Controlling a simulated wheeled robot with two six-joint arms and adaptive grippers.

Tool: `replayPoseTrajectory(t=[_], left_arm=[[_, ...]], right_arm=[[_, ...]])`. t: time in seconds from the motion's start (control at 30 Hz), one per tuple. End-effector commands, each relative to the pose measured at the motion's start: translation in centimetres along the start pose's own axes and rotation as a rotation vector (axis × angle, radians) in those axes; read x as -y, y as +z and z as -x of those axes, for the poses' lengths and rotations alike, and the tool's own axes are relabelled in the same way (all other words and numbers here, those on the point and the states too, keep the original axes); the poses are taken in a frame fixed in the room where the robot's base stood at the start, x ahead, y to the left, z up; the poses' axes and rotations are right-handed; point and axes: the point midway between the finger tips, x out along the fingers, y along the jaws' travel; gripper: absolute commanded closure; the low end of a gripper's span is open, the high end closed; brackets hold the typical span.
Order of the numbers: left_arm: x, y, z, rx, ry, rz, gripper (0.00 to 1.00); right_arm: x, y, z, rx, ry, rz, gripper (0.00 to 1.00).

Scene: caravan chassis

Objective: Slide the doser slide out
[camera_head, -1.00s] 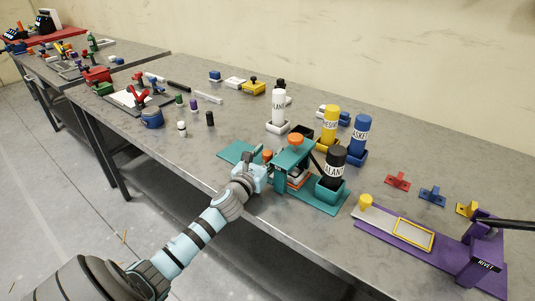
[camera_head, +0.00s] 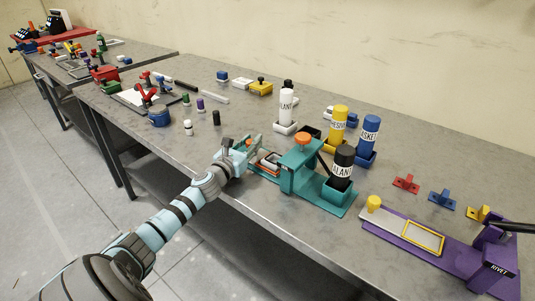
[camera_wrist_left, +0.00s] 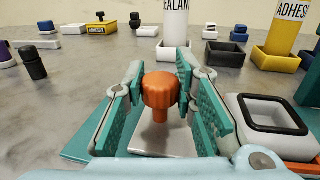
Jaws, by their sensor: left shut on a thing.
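The teal doser (camera_head: 300,170) stands near the front edge of the table, with an orange knob on top and a black SEALANT bottle (camera_head: 343,165) at its right end. Its slide sticks out at the left; a white square frame (camera_head: 268,160) on it shows outside the doser body. In the left wrist view the slide is a grey plate with an orange knob (camera_wrist_left: 160,92), and the white frame (camera_wrist_left: 268,122) is at the right. My left gripper (camera_head: 246,146) is shut on this knob, a finger on each side. My right gripper is not in view.
White (camera_head: 287,108), yellow (camera_head: 338,124) and blue (camera_head: 369,135) bottles stand in holders behind the doser. A purple rivet press (camera_head: 440,245) is at the right. Small dark, purple and white pegs stand at the left. The tabletop between them and the doser is mostly clear.

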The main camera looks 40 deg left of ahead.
Motion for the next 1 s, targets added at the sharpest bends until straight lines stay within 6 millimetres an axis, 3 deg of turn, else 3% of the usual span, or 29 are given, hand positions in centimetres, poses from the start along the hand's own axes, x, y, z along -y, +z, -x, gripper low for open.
replayPoseTrajectory(t=[0.1,0.2,0.5,0.53,0.63,1.0], left_arm=[[-2.2,-0.3,-0.4,0.000,0.002,-0.001,1.00],[-3.1,-0.2,-0.6,-0.002,0.001,0.001,1.00],[-3.5,0.0,-0.6,-0.002,0.005,0.000,1.00],[-3.5,0.0,-0.6,-0.002,0.005,0.000,0.72],[-3.5,0.0,-0.6,-0.002,0.005,0.000,0.56],[-3.2,-0.1,-0.6,-0.001,0.000,0.002,0.54]], right_arm=[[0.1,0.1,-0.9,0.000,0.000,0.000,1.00],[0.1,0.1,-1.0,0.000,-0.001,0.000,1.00],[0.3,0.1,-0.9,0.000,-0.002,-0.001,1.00],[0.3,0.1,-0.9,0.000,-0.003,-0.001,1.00],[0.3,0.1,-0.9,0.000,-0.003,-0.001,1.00],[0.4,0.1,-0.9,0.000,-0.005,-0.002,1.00]])
